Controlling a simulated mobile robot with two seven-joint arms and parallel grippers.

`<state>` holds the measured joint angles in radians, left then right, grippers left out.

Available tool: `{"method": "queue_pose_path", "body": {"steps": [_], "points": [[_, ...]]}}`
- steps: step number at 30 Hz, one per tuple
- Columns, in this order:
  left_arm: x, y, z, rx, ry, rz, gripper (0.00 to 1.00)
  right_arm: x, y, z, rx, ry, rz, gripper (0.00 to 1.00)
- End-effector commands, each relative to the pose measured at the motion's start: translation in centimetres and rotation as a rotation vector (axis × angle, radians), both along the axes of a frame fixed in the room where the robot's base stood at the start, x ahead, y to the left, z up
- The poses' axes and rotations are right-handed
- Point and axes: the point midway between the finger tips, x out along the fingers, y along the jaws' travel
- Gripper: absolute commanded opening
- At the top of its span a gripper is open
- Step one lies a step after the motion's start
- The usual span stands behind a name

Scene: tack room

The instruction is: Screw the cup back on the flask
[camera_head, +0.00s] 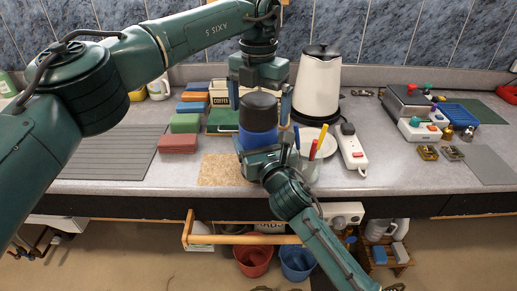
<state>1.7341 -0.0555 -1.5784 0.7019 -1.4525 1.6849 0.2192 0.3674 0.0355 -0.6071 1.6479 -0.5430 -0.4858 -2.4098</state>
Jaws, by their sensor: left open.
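The blue flask (258,139) stands upright near the front middle of the counter. The dark grey cup (258,110) is on top of it, upside down and roughly in line with the body; I cannot tell whether its thread is engaged. My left gripper (260,108) points down from above. It is open, with one finger on each side of the cup and a gap showing at the right finger. My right gripper (262,153) comes from the front right and is at the lower flask body. Its fingertips are largely hidden, so its grip is unclear.
A cork mat (220,170) lies left of the flask. Coloured boxes (180,144) are on the left. An open drawer (240,239) juts out below.

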Motion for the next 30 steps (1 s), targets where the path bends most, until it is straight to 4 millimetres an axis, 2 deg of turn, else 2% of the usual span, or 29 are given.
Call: {"method": "queue_pose_path", "body": {"steps": [6,12,23,24,30], "points": [[0.0,-0.1,3.7,-0.001,-0.004,0.001,1.00,0.0,0.0,-0.1,0.000,0.001,0.000,0.14],[0.0,-0.1,6.3,-0.002,-0.003,0.001,1.00,0.0,0.0,-0.1,0.000,0.001,0.000,0.14],[-0.1,-0.1,6.9,-0.001,0.001,-0.001,1.00,0.0,0.0,-0.1,0.000,0.001,0.000,0.14],[-0.1,-0.1,6.9,-0.001,0.001,-0.001,1.00,0.0,0.0,-0.1,0.000,0.001,0.000,0.80],[0.0,0.0,6.9,-0.001,0.000,-0.001,1.00,0.0,0.0,0.0,0.000,0.001,0.000,0.96]]}}
